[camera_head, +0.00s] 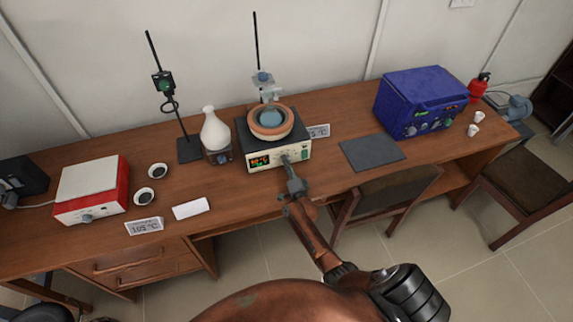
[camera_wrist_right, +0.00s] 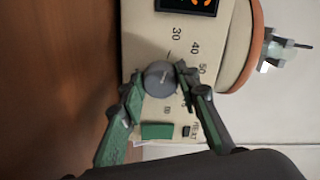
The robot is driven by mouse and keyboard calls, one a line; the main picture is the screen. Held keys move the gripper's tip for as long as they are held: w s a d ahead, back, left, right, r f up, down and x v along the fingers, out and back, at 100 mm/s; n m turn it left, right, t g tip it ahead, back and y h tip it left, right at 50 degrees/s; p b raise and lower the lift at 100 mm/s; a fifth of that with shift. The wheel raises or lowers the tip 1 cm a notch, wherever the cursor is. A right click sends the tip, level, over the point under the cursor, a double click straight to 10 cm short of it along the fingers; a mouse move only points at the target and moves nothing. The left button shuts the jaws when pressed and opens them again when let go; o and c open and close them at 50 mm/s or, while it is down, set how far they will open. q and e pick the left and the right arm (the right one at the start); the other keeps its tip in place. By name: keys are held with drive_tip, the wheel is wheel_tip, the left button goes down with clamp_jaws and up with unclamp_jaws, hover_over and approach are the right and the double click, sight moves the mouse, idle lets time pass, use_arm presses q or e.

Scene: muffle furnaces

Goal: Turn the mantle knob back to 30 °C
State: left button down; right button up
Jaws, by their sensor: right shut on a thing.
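The mantle (camera_head: 270,130) is a cream box with an orange-rimmed heating bowl, standing at the middle of the desk. Its front carries a lit display (camera_head: 260,161) and a round grey knob (camera_wrist_right: 160,77). My right gripper (camera_head: 294,187) reaches its front from below. In the right wrist view my right gripper (camera_wrist_right: 158,84) has one finger on each side of the knob and is shut on it. The dial numbers 30, 40 and 50 show beside the knob. Where the knob points is hard to tell. My left gripper is not in view.
A green switch (camera_wrist_right: 157,131) sits on the panel near the knob. A dark mat (camera_head: 371,153) and a blue furnace (camera_head: 420,103) are to the right.

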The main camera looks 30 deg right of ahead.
drive_tip(key=shift+a, duration=0.1)
drive_tip(key=o, duration=1.2)
drive_tip(key=shift+c, duration=0.2)
drive_tip(key=shift+s+a+f, duration=0.1)
drive_tip(key=shift+s, duration=0.25)
drive_tip(key=v, duration=1.1)
drive_tip(key=shift+s, duration=0.15)
